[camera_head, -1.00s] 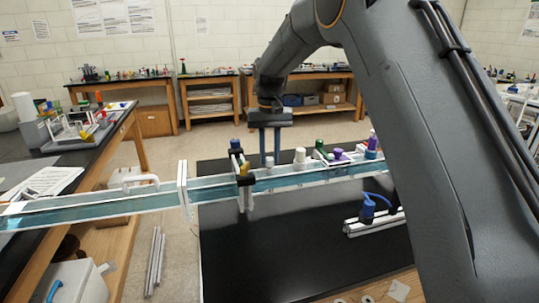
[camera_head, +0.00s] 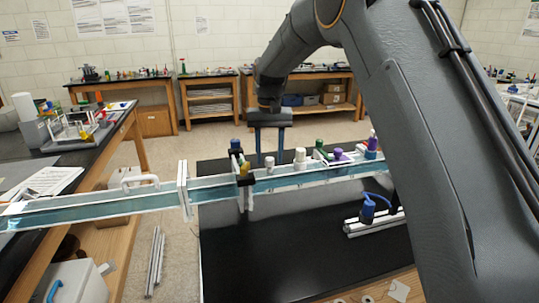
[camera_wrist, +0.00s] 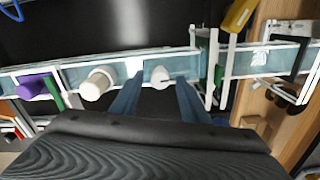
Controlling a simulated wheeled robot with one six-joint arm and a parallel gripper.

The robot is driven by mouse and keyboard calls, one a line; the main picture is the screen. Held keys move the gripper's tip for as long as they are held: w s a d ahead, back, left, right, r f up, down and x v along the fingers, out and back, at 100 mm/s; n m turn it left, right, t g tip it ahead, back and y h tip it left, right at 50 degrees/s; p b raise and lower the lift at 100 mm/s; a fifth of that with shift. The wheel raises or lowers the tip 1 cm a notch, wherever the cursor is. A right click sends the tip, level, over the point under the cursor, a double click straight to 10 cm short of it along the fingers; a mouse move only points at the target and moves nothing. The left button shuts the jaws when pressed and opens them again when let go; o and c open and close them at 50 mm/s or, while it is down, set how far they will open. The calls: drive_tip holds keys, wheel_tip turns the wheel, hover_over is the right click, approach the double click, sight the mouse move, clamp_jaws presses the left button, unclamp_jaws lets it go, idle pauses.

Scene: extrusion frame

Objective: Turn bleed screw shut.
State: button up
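A small white knob (camera_head: 269,162), likely the bleed screw, stands on top of the long teal channel (camera_head: 100,207). No label on it is readable and I cannot tell how far it is turned. In the wrist view the white knob (camera_wrist: 158,76) shows between my fingertips, with a gap on each side. My gripper (camera_head: 269,150) points down above the channel, its two blue-grey fingers apart. In the wrist view my gripper (camera_wrist: 157,88) is open and holds nothing.
A larger white knob (camera_head: 300,157), a green one (camera_head: 320,147) and a purple one (camera_head: 338,154) stand to the right on the channel. A black clamp (camera_head: 245,180) sits close on the left. The black tabletop (camera_head: 290,250) in front is mostly clear.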

sight(269, 158)
wheel_tip(269, 158, up, 6)
drive_tip(key=shift+r+b, duration=0.25)
drive_tip(key=shift+b, duration=0.9)
drive_tip(key=shift+r, duration=0.65)
